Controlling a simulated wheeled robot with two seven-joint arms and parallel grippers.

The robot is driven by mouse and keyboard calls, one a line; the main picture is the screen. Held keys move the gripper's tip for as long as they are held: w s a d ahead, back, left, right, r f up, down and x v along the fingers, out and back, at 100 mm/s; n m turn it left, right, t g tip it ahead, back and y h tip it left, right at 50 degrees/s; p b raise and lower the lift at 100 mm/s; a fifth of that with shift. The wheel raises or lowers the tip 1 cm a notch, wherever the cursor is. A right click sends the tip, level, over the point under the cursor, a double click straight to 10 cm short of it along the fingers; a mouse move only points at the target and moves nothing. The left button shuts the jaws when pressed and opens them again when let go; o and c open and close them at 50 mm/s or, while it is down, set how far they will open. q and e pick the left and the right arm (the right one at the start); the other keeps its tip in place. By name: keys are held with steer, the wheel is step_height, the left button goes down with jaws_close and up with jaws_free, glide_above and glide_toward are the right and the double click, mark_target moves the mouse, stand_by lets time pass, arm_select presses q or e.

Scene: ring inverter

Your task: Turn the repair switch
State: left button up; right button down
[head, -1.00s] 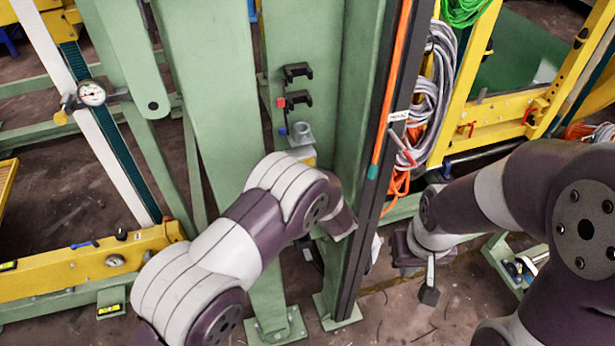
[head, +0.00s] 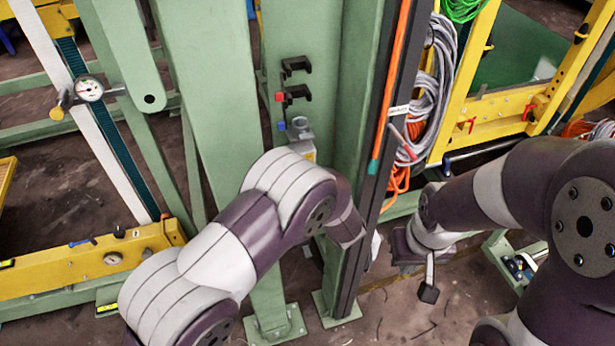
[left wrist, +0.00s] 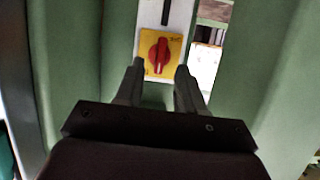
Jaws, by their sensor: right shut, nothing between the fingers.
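The repair switch, a red rotary knob (left wrist: 158,54) on a yellow plate (left wrist: 174,44), shows upright at the top middle of the left wrist view. In the head view only a bit of its yellow plate (head: 309,156) shows above my left arm; the knob is hidden there. My left gripper (left wrist: 159,82) is open, with its fingertips apart and seen just below the knob, near the plate's lower corners. I cannot tell how far they are from the plate. My right gripper (head: 429,292) is shut and empty, low on the right of the head view, away from the switch.
Green steel posts (head: 210,90) flank the switch. A dark rail with an orange cable (head: 390,85) and grey coiled cable (head: 438,75) are to its right. Black hooks (head: 296,66) sit above it. A yellow beam (head: 90,265) lies at the lower left.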

arm_select(q)
steer(key=b+v, duration=0.1)
steer(key=v, duration=0.7)
steer(key=shift+s, duration=0.3)
steer(key=shift+d+r, duration=0.1)
